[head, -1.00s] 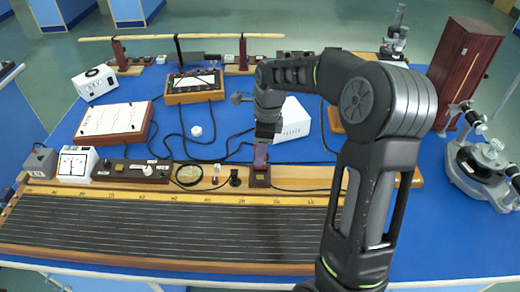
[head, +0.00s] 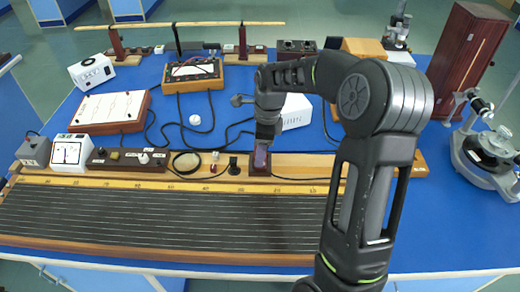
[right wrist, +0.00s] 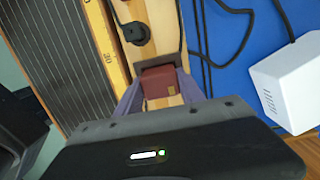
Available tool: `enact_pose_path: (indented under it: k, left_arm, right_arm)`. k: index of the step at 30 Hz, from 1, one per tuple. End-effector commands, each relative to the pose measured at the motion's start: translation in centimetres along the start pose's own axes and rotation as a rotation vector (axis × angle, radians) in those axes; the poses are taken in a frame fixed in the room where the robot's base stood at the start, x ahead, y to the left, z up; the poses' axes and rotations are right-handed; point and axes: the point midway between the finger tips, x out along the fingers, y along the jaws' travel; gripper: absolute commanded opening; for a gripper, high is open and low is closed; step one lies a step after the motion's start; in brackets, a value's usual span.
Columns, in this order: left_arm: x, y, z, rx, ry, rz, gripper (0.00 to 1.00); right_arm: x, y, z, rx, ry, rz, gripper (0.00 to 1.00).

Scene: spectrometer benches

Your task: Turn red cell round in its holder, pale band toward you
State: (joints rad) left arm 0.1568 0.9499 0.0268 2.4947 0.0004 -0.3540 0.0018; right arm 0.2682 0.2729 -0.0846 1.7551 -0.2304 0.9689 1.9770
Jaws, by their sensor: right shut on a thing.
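The red cell (right wrist: 160,84) shows as a dull red block between my right gripper's fingers in the right wrist view. My right gripper (head: 262,157) points down over the holder and is shut on the cell. A purple finger faces the head camera and hides most of the cell. I cannot tell whether the cell is seated or slightly raised. My left gripper is not in view.
A black knob (head: 234,165) and a round lens (head: 186,163) stand left of the holder on the rail. The long scaled board (head: 150,215) lies in front. A white box (head: 296,112) and cables are behind.

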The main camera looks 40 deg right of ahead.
Motion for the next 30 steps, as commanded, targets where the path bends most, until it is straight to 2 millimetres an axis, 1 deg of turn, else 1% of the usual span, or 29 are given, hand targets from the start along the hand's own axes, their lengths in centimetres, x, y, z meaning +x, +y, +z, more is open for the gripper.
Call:
enact_pose_path:
  k: [12, 13, 22, 30]
  left_arm:
    - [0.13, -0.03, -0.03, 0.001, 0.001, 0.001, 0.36]
    - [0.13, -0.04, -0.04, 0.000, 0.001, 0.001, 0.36]
    - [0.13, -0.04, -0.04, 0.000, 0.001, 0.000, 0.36]
    - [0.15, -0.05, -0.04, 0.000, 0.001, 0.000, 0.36]
  right_arm:
    - [0.25, 0.00, -0.01, 0.000, 0.000, 0.000, 0.00]
    - [0.25, 0.00, -0.01, 0.000, 0.000, 0.000, 0.46]
    - [0.25, 0.00, -0.02, 0.000, 0.000, 0.000, 0.70]
    - [0.22, 0.01, -0.03, 0.000, 0.000, 0.000, 0.71]
